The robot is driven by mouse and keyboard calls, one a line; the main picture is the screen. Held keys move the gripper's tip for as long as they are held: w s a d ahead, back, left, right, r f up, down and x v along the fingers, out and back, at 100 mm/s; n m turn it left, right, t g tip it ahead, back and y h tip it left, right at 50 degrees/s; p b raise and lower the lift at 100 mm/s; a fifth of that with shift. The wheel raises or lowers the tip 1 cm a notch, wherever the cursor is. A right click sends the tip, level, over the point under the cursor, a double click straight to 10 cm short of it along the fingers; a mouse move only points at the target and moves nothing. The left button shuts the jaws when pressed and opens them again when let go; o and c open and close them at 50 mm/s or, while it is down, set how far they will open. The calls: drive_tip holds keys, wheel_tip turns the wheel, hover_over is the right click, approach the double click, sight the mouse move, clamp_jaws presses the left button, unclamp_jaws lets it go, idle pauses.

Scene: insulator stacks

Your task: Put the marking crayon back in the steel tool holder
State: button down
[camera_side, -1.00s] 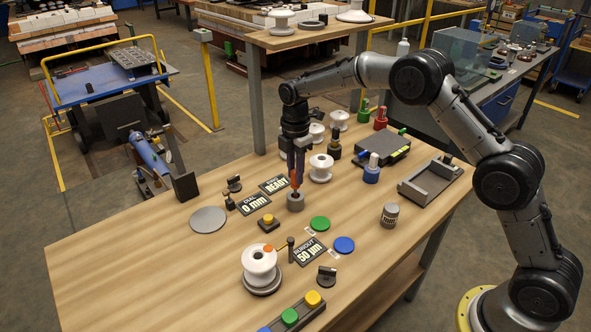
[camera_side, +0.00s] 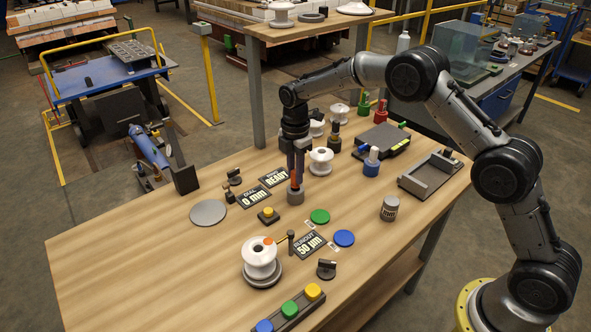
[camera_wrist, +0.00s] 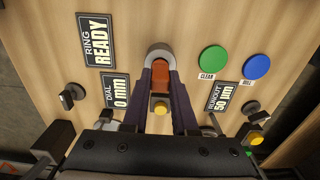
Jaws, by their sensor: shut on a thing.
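The marking crayon (camera_side: 294,183) is orange-red and upright, with its lower end inside the steel tool holder (camera_side: 296,197), a short grey cylinder on the bench. My gripper (camera_side: 295,178) points straight down above the holder, its fingers shut on the crayon. In the wrist view, the crayon (camera_wrist: 160,73) shows between my dark fingertips (camera_wrist: 160,82), inside the round grey rim of the holder (camera_wrist: 160,50). How deep the crayon sits in the holder is hidden.
White insulators (camera_side: 320,161) stand behind my gripper. Label plates (camera_side: 252,201), a yellow button (camera_side: 268,215) and green (camera_side: 320,216) and blue (camera_side: 344,238) discs lie around the holder. An insulator on a turntable (camera_side: 260,262) stands in front. The bench's left front is clear.

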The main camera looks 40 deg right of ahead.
drive_tip(key=shift+f, duration=0.4)
drive_tip(key=c, duration=0.6)
unclamp_jaws()
wheel_tip(320, 180, up, 14)
drive_tip(key=shift+f, duration=0.1)
